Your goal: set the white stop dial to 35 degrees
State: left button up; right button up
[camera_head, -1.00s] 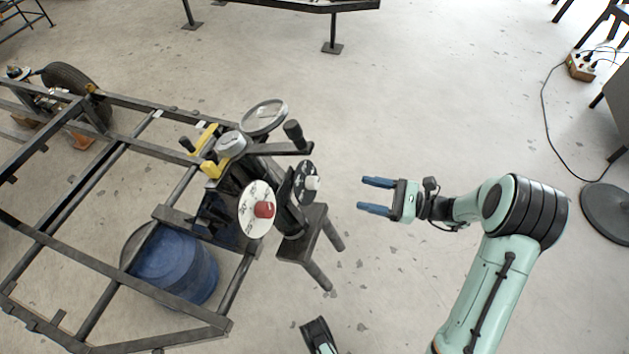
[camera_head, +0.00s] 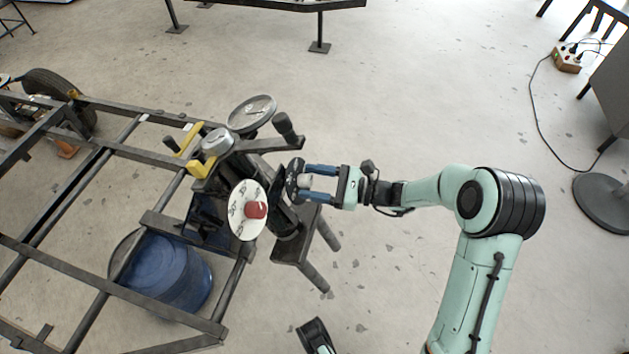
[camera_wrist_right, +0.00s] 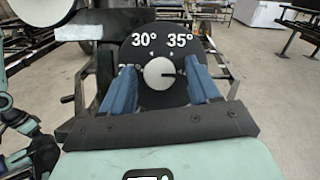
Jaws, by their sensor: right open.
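The white stop knob (camera_head: 305,181) sits at the centre of a black dial disc (camera_head: 292,174). In the right wrist view the knob (camera_wrist_right: 160,73) has a dark line pointing right. The disc there reads 30° at upper left and 35° at upper right; lower markings are partly hidden by my fingers. My right gripper (camera_head: 304,183) is open, its blue fingers on either side of the knob. I cannot tell whether they touch it.
A white dial (camera_head: 240,222) with a red knob (camera_head: 256,210) is close left of the black dial. A dark bar with a handle (camera_head: 287,127) is above. The frame (camera_head: 90,314) and blue drum (camera_head: 165,275) are left.

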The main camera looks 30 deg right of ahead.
jog(key=c, duration=1)
jog(key=shift+c, duration=0.2)
pick_arm(q)
jog(key=shift+w+r, duration=0.1)
jog(key=shift+w, duration=0.05)
pick_arm(e)
jog(key=shift+n, duration=0.4)
jog(key=n+g, duration=0.1)
jog(key=n, duration=0.2)
jog(key=shift+d+g+y+p, duration=0.1)
jog(key=shift+g+y+p, duration=0.25)
jog(key=shift+g+y, duration=0.05)
jog(key=n+g, duration=0.1)
jog(key=n, duration=0.2)
jog(key=shift+w+r+n, duration=0.1)
jog(key=shift+n, duration=0.2)
jog(key=n+g, duration=0.1)
jog(key=n, duration=0.2)
jog(key=shift+g+p, duration=0.3)
jog(key=shift+p, duration=0.05)
pick_arm(q)
jog(key=shift+t, duration=0.6)
jog(key=shift+w+d+r, duration=0.2)
jog(key=shift+w+r, duration=1.05)
jog(key=shift+w, duration=0.3)
pick_arm(e)
jog(key=shift+w+d+r+n+g, duration=0.1)
jog(key=shift+n+g, duration=0.6)
jog(key=shift+n, duration=1.1)
